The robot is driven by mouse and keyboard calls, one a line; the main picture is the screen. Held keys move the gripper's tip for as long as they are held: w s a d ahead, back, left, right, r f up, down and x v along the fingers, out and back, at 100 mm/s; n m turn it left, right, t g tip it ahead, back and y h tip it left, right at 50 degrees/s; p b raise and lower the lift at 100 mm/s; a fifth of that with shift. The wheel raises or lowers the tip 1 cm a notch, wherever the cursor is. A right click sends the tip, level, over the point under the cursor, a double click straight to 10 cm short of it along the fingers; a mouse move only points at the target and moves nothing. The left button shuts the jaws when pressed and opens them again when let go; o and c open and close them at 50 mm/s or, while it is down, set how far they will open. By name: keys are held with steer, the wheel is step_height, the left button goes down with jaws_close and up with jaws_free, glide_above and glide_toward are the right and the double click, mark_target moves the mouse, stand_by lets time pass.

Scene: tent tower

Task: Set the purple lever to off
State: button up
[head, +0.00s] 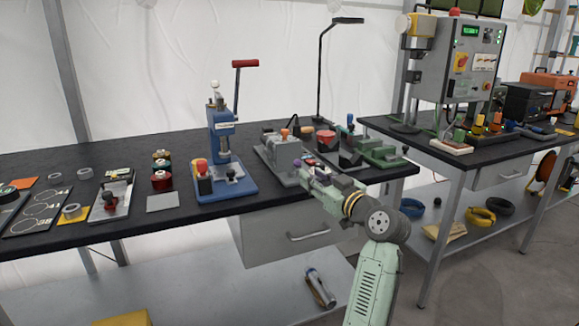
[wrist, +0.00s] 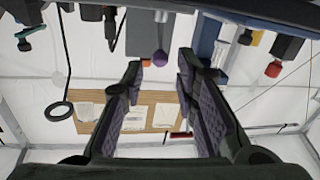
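The purple lever's round knob (wrist: 160,58) shows in the wrist view, hanging from a grey box (wrist: 150,30) in this upside-down picture. My gripper (wrist: 160,70) is open. The knob appears between its two fingertips, and I cannot tell how far beyond them it is. In the head view a small purple spot (head: 310,162) shows by the grey machine (head: 283,155) on the bench, close to my gripper (head: 303,170). My gripper and arm partly hide this area. The lever's exact setting cannot be told.
A blue press (head: 225,150) with a red handle stands left of the grey machine. A green vise-like tool (head: 380,152) and a red-topped can (head: 325,140) stand to its right. An orange knob (head: 284,133) rises close by. The black bench top (head: 130,222) has free room at its front edge.

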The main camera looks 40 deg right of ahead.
mark_target(296, 165)
steer(key=w, duration=0.3)
steer(key=w+p, duration=0.1)
steer(key=w, duration=0.2)
steer(key=w+p, duration=0.1)
steer(key=w, duration=0.1)
steer(key=shift+w+d, duration=0.35)
steer(key=shift+w, duration=0.05)
steer(key=shift+c, duration=0.4)
jaws_close()
